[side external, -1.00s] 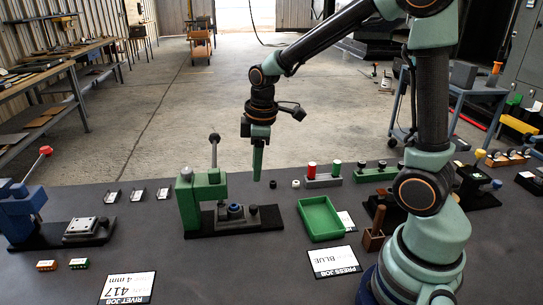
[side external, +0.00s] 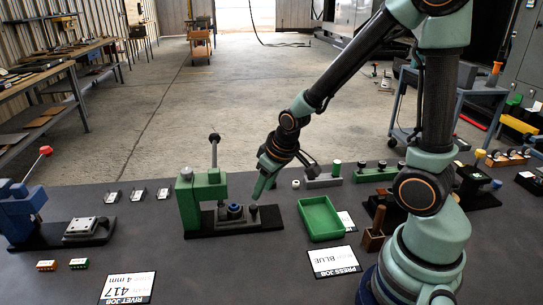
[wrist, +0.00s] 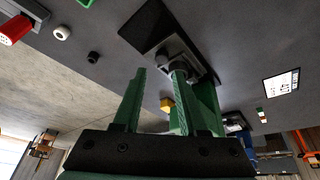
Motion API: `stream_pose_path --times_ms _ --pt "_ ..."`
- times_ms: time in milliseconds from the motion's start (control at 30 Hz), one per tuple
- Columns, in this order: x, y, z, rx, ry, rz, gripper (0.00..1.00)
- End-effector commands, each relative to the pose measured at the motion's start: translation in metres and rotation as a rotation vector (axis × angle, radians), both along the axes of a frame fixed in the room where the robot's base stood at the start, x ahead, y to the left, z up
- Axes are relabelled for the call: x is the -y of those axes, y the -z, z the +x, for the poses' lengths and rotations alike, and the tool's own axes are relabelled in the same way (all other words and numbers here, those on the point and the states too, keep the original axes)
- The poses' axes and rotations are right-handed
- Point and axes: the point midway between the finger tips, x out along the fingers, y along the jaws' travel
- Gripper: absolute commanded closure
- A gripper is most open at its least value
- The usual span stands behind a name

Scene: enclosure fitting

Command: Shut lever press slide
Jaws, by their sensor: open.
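The green lever press (side external: 207,190) stands upright on a black base (side external: 205,235) at the middle left. Its lever (side external: 214,152) points up with a dark knob. A grey slide (side external: 228,225) lies on the base in front of the press column, carrying a blue round piece (side external: 235,211) and a short dark post at its right end. My gripper (side external: 256,196) is tilted down, low by the slide's right end. In the wrist view my gripper (wrist: 157,72) has its green fingers apart with nothing held between them. The right finger overlaps part of the slide, so contact cannot be told.
A green tray (side external: 320,218) lies right of the press. A rack (side external: 323,182) stands behind it. A blue press (side external: 22,205) is at the far left. A card reading PRESS JOB BLUE (side external: 334,262) lies in front. The table between the blue press and green press is mostly clear.

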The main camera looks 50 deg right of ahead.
Motion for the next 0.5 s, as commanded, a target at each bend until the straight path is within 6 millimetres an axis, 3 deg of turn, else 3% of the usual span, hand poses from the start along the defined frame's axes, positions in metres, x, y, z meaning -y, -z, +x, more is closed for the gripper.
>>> stream_pose_path --times_ms 500 --pt "0.0 0.055 0.022 -0.003 -0.002 0.002 0.58"
